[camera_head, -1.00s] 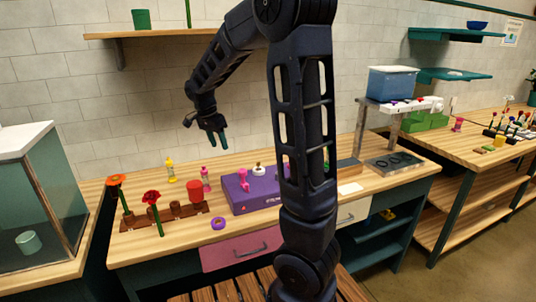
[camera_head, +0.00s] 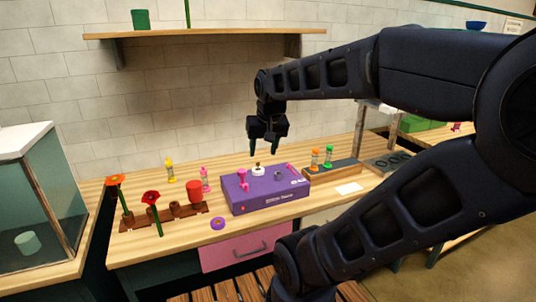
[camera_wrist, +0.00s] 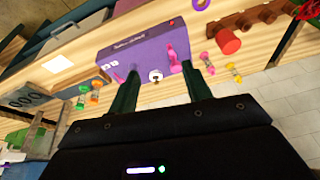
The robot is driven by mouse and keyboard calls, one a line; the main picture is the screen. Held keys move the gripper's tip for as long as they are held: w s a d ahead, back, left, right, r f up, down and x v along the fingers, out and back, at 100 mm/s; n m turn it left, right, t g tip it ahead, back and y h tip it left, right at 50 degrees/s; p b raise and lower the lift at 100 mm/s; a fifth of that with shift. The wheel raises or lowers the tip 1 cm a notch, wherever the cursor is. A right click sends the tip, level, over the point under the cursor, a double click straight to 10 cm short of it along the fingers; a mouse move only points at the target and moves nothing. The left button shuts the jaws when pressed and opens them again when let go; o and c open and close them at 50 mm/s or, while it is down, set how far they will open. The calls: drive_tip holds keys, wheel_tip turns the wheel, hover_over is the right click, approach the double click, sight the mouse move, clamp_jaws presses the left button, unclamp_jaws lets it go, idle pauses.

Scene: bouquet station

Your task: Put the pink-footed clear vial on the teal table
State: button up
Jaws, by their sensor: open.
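A small clear vial with pink ends (camera_head: 205,179) stands on the wooden counter, left of the purple box; it also shows in the wrist view (camera_wrist: 208,61). A similar vial with yellow ends (camera_head: 170,169) stands further left. My gripper (camera_head: 266,151) is open and empty, pointing down above the back of the purple box, to the right of and above the pink vial. In the wrist view the spread fingers (camera_wrist: 163,70) frame the box's edge, with the pink vial just outside the right finger. I cannot make out a teal-topped table now.
The purple box (camera_head: 265,194) carries pink parts and a small white item. A brown rack with a red cup (camera_head: 194,191) and flowers stands left. A purple ring (camera_head: 217,223) lies in front.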

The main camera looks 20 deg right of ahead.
drive_tip(key=shift+s+d+f+n+t, duration=0.1)
drive_tip(key=shift+s+n, duration=0.15)
drive_tip(key=shift+s, duration=0.25)
drive_tip(key=shift+s+a+f+n+t, duration=0.1)
drive_tip(key=shift+s+f+n, duration=0.1)
drive_tip(key=shift+s, duration=0.3)
drive_tip(key=shift+s+d+f+n+t, duration=0.1)
drive_tip(key=shift+s+n, duration=0.15)
drive_tip(key=shift+s, duration=0.25)
